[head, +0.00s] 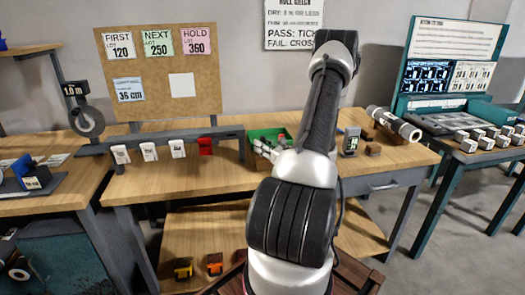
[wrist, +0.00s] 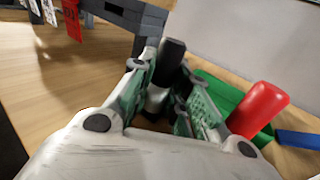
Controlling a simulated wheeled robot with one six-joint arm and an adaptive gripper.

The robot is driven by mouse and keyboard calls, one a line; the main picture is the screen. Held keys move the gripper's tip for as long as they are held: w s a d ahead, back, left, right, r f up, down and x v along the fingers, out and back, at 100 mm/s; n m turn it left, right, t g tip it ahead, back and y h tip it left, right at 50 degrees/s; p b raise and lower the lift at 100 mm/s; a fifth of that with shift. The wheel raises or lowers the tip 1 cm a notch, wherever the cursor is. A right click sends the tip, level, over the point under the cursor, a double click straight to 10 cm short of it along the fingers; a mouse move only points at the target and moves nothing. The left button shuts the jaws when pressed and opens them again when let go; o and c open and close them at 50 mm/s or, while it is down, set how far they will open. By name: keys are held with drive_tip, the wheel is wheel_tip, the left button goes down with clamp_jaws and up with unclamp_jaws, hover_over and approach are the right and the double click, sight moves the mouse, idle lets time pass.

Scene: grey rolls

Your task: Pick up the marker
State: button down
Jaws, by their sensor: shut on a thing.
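My gripper (wrist: 168,88) is shut on a marker (wrist: 173,52) with a black upper end and a white body, roughly upright between the green-padded fingers. The marker's lower part is hidden by the fingers. In the head view my gripper (head: 268,149) is over the workbench by the green tray, partly behind my arm, and the marker cannot be made out there.
A green tray (wrist: 222,92) is just right of the gripper, with a red cylinder (wrist: 262,104) beside or in it and a blue piece (wrist: 298,140) further right. A dark rail (head: 170,140) with hanging tags and a red tag (head: 205,146) is to the left. Bare bench (head: 205,178) lies in front.

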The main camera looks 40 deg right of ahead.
wheel_tip(320, 180, up, 10)
drive_tip(key=shift+r, duration=0.1)
idle(0.7)
drive_tip(key=c, duration=2.1)
unclamp_jaws()
clamp_jaws()
wheel_tip(320, 180, up, 7)
